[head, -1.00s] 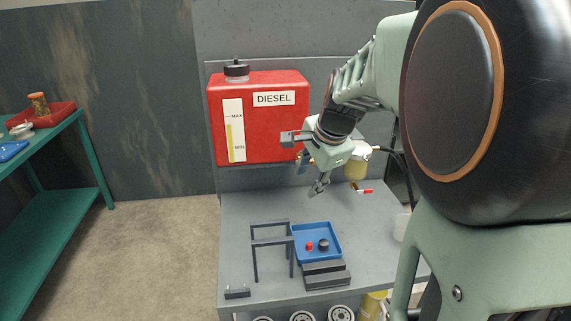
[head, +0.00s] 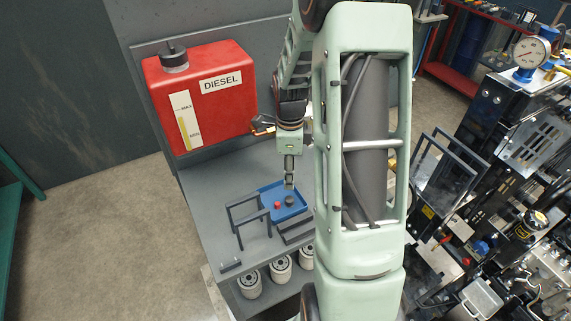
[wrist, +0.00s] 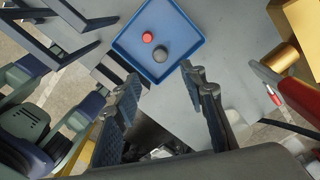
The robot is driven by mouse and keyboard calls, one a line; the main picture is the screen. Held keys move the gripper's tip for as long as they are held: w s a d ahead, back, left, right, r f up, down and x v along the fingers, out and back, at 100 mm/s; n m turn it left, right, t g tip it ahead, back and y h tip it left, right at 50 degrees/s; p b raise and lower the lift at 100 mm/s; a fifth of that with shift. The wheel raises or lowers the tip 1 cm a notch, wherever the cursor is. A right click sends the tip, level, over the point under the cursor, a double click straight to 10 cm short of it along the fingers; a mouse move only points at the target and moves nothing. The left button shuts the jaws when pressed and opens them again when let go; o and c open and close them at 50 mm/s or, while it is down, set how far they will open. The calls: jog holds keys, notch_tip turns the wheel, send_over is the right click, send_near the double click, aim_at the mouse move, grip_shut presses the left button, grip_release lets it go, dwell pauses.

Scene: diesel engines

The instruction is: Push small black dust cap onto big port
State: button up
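The small black dust cap (head: 290,200) lies in a blue tray (head: 267,195) on the grey bench, beside a red cap (head: 277,205). In the wrist view the dust cap (wrist: 162,53) and the red cap (wrist: 148,37) both sit inside the tray (wrist: 182,24). My gripper (head: 289,183) is above the tray, near the black cap, pointing down. In the wrist view its fingers (wrist: 164,92) are wide apart with nothing between them. I cannot pick out the big port for sure; the engine (head: 510,225) stands at the right.
A red diesel tank (head: 215,108) stands at the back of the bench. A dark frame (head: 245,215) and dark blocks (head: 297,231) flank the tray. Several filters (head: 281,268) sit below the bench top. My arm hides part of the bench's right side. The floor at left is clear.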

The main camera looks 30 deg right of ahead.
aim_at(289, 199)
jog(key=shift+f+b, duration=4.05)
jog(key=shift+f, duration=1.45)
grip_shut()
jog(key=shift+r+p, duration=1.55)
jog(key=shift+r, duration=1)
